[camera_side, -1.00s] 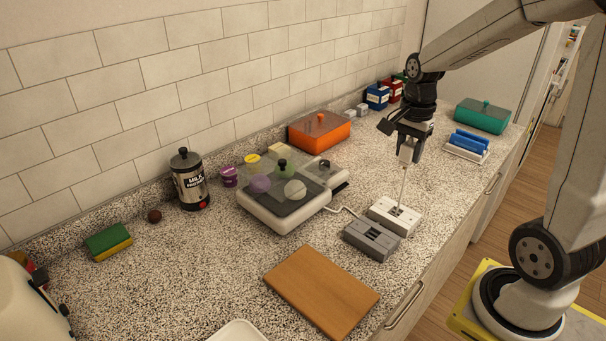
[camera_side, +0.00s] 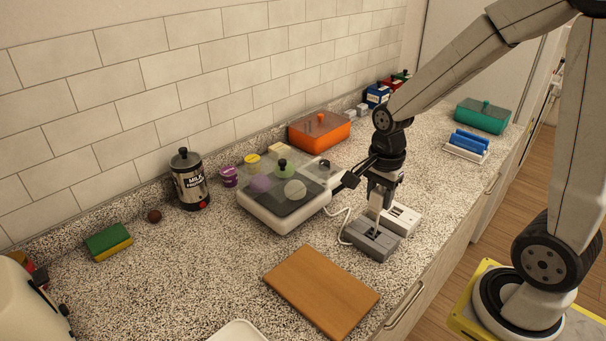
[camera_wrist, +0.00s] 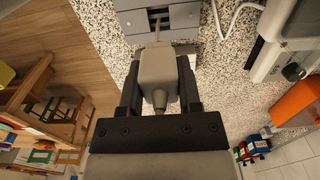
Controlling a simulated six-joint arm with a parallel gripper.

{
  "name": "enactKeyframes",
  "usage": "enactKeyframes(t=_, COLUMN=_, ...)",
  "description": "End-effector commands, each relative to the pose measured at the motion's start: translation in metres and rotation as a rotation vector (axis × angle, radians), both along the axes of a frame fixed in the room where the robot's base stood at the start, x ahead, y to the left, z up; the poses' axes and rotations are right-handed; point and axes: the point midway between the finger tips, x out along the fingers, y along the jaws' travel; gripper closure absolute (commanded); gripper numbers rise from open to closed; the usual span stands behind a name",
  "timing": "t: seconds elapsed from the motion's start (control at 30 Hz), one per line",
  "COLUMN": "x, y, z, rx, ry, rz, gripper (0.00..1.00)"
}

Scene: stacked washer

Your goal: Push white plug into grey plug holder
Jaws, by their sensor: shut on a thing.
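The white plug (camera_side: 375,205) is between the fingers of my gripper (camera_side: 381,192), pointing down with a slight tilt at the grey plug holder (camera_side: 372,242). In the side view its lower end overlaps the holder's back part. In the wrist view, my gripper (camera_wrist: 158,82) is shut on the sides of the plug (camera_wrist: 158,68). The plug's front end points toward the dark opening of the grey holder (camera_wrist: 190,20). I cannot tell whether its tip touches the holder or has entered the opening.
A white holder (camera_side: 404,218) stands right behind the grey one. A white cord (camera_side: 346,222) runs from the white hob (camera_side: 272,222) toward the grey holder. A wooden board (camera_side: 322,290) lies in front. An orange box (camera_side: 320,131) stands at the back.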

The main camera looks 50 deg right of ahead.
Motion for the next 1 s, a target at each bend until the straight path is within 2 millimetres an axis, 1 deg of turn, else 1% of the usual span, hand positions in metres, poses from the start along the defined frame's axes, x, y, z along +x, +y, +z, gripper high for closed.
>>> enactKeyframes(t=0.1, x=-0.001, y=0.004, z=-0.003, rx=0.000, ry=0.001, rz=0.000, gripper=1.00)
enactKeyframes(t=0.47, x=-0.001, y=0.003, z=-0.007, rx=0.000, ry=0.002, rz=-0.001, gripper=1.00)
enactKeyframes(t=0.67, x=-0.001, y=0.003, z=-0.017, rx=0.001, ry=0.003, rz=-0.001, gripper=1.00)
enactKeyframes(t=1.0, x=-0.001, y=0.003, z=-0.039, rx=0.000, ry=0.002, rz=0.000, gripper=1.00)
